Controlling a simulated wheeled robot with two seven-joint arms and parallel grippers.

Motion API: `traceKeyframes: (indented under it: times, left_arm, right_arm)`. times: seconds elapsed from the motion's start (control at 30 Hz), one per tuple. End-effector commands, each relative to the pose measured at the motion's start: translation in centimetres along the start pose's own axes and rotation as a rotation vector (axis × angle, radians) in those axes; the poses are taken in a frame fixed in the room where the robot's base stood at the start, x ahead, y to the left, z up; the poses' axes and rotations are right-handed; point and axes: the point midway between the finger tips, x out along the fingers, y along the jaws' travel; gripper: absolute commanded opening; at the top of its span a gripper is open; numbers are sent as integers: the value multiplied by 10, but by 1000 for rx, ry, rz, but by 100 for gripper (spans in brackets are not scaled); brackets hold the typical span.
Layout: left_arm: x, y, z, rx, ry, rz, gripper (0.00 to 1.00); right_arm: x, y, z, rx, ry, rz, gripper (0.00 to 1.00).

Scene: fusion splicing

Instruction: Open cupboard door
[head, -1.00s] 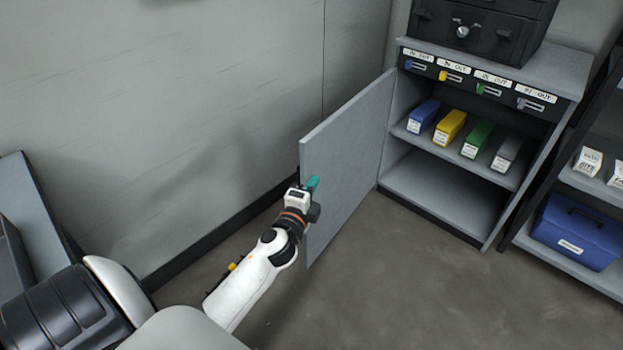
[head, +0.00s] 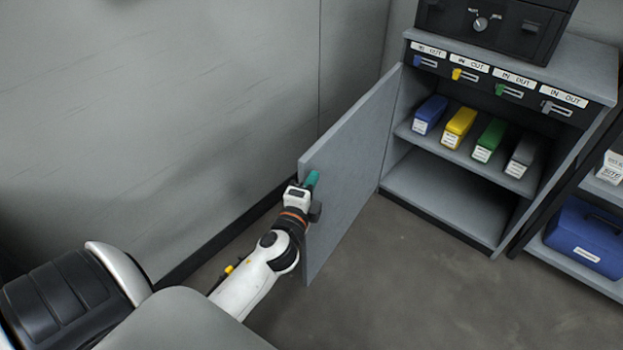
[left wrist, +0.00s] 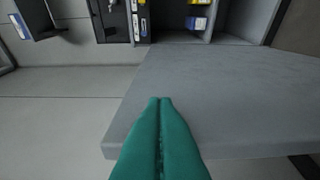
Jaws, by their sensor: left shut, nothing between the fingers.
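The grey cupboard door (head: 352,165) stands wide open in the head view, swung out to the left of the cupboard (head: 450,190). It also fills the right and middle of the left wrist view (left wrist: 220,100). My left gripper (head: 312,179) has teal fingers and is at the free edge of the door, on its inner side or edge; I cannot tell whether it touches. In the left wrist view the fingers (left wrist: 160,105) are pressed together with nothing between them and overlap the door panel. My right gripper is not in view.
Blue (head: 430,114), yellow (head: 459,127), green (head: 489,139) and grey (head: 522,154) boxes stand on the cupboard's upper shelf. A black unit (head: 490,28) sits on top. A shelf with a blue case (head: 584,238) is at the right. The floor before the cupboard is clear.

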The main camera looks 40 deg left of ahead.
Motion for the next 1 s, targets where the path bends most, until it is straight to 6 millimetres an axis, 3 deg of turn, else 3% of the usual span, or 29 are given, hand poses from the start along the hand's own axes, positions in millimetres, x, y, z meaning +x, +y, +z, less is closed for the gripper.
traceKeyframes:
  times: [0.33, 0.47, 0.7, 0.9, 1.0]
  left_arm:
    - [-1, 0, 0, 0, 0, -1, 0]
    - [3, -1, -11, 4, 1, -2, 0]
    - [20, -2, -75, 10, 1, -4, 0]
    - [40, -2, -126, 8, -1, -2, 0]
    - [47, -1, -142, 3, 0, -1, 0]
  right_arm:
    - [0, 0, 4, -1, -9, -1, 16]
    - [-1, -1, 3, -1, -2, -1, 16]
    - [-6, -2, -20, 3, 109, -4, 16]
    - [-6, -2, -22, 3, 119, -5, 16]
    - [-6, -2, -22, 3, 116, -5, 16]
